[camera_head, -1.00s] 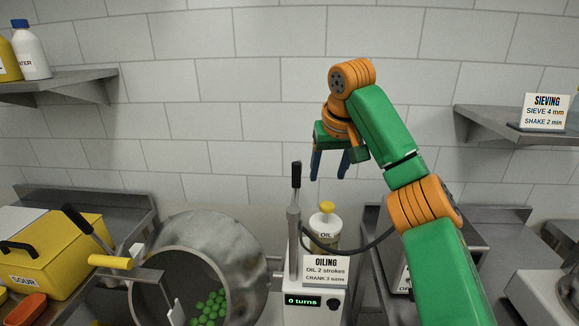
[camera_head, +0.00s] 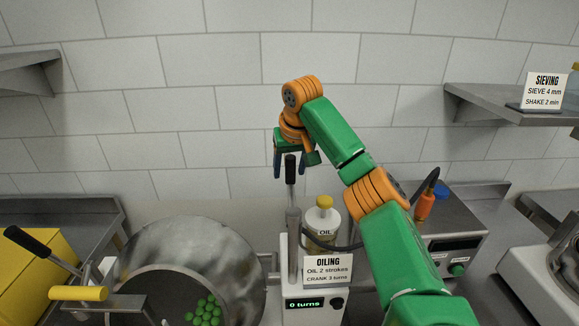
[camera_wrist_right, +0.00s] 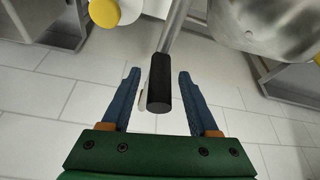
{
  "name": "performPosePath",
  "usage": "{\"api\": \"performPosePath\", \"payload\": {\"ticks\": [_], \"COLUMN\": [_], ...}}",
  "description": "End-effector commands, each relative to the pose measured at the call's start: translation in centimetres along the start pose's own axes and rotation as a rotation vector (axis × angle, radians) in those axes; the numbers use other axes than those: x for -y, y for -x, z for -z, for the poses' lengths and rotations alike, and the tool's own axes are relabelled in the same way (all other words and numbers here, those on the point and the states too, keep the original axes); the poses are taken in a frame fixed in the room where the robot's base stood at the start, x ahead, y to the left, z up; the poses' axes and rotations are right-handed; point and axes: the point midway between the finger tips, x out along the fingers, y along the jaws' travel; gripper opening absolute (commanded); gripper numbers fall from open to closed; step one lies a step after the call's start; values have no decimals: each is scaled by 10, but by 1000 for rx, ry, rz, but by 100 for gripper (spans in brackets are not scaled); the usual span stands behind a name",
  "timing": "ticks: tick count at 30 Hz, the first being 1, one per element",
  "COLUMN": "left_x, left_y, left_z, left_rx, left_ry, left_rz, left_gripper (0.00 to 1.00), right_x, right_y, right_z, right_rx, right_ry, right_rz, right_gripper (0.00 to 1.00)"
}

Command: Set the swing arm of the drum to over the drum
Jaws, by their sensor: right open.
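The metal drum (camera_head: 205,250) stands at the lower left in the head view, its open mouth showing green gummies (camera_head: 205,312). Right of it, on a white base (camera_head: 315,313) reading "0 turns", stands an upright metal lever with a black grip (camera_head: 291,168). I cannot tell for sure whether this lever is the swing arm. My right gripper (camera_head: 291,174) is open at the height of the black grip. In the right wrist view the black grip (camera_wrist_right: 160,85) lies between the open fingers (camera_wrist_right: 157,76), with gaps on both sides. My left gripper is not in view.
A yellow-topped oil bottle (camera_head: 323,222) and an "OILING" card (camera_head: 328,270) stand close right of the lever. A yellow crank handle (camera_head: 78,293) and black-gripped lever (camera_head: 42,250) are left of the drum. A shelf (camera_head: 510,112) juts out at right.

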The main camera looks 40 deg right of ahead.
Motion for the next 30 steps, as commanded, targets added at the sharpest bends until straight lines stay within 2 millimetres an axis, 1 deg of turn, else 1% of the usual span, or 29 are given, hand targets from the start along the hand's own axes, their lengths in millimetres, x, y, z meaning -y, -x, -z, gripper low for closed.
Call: {"api": "performPosePath", "payload": {"ticks": [2,5,6,9,30], "left_x": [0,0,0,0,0], "left_y": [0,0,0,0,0], "left_z": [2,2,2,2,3], "left_rx": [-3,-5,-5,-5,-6], "left_ry": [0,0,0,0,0], "left_rz": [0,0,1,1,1], "left_gripper": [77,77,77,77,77], "right_x": [0,0,0,0,0], "right_y": [0,0,0,0,1], "right_z": [0,0,0,0,0], "right_rx": [0,0,0,0,0], "right_ry": [0,0,0,1,0], "right_rz": [0,0,0,0,0], "right_gripper": [61,36,26,0,0]}}
